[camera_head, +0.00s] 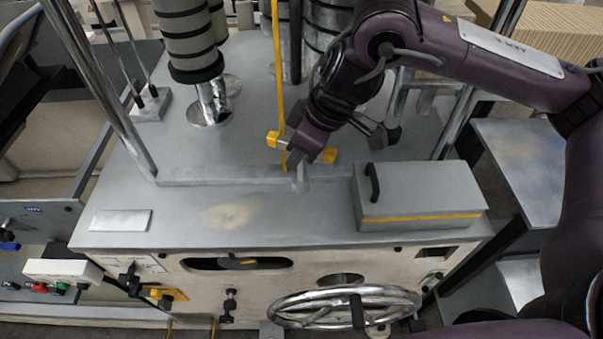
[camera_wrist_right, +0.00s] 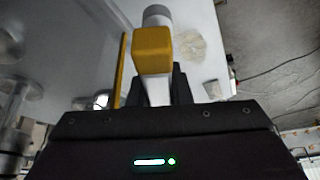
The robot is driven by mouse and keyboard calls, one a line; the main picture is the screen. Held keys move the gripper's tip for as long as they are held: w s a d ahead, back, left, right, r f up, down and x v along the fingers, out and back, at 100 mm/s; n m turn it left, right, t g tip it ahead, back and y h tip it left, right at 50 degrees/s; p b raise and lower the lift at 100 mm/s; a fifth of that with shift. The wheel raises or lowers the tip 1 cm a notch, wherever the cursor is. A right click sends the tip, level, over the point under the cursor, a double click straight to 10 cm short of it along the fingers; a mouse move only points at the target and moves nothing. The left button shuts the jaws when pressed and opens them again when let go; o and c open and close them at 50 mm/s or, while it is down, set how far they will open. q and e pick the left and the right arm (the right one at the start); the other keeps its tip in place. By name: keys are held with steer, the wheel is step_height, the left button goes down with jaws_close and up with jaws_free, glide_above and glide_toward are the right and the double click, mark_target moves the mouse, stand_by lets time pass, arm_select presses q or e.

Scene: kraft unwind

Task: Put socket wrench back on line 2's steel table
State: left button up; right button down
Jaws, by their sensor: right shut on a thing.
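My right gripper (camera_head: 301,160) is shut on what looks like the socket wrench, above the front part of the grey machine top. In the right wrist view, a yellow block (camera_wrist_right: 153,50) and a grey round end (camera_wrist_right: 157,15) extend past the fingers (camera_wrist_right: 158,88). The fingers partly hide the wrench. A steel-topped table (camera_head: 525,165) stands at the right; no label shows whether it is line 2's. My left gripper is out of view.
A grey lidded box (camera_head: 420,195) with a black handle sits right of the gripper. A yellow upright bar (camera_head: 279,75) stands beside the gripper. Rollers (camera_head: 190,40) stand behind, and a handwheel (camera_head: 345,306) is in front. The machine top's front left is mostly clear.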

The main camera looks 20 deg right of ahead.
mark_target(304, 179)
steer(key=shift+w, duration=0.2)
steer(key=f, duration=0.2)
steer(key=s+f+p, duration=0.1)
steer(key=f, duration=0.1)
steer(key=shift+a+f, duration=0.1)
steer(key=shift+f, duration=0.3)
steer(key=f, duration=0.2)
steer(key=f+p, duration=0.1)
steer(key=f, duration=0.1)
steer(key=shift+w, duration=0.25)
steer(key=shift+f, duration=0.2)
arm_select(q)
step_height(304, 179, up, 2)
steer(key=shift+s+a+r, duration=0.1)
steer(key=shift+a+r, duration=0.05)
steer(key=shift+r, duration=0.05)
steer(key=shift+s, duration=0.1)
arm_select(e)
steer(key=c, duration=1.8)
jaws_free()
steer(key=shift+f, duration=0.2)
steer(key=o, duration=0.5)
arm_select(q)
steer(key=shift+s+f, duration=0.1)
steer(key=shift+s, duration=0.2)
arm_select(e)
steer(key=shift+s, duration=0.1)
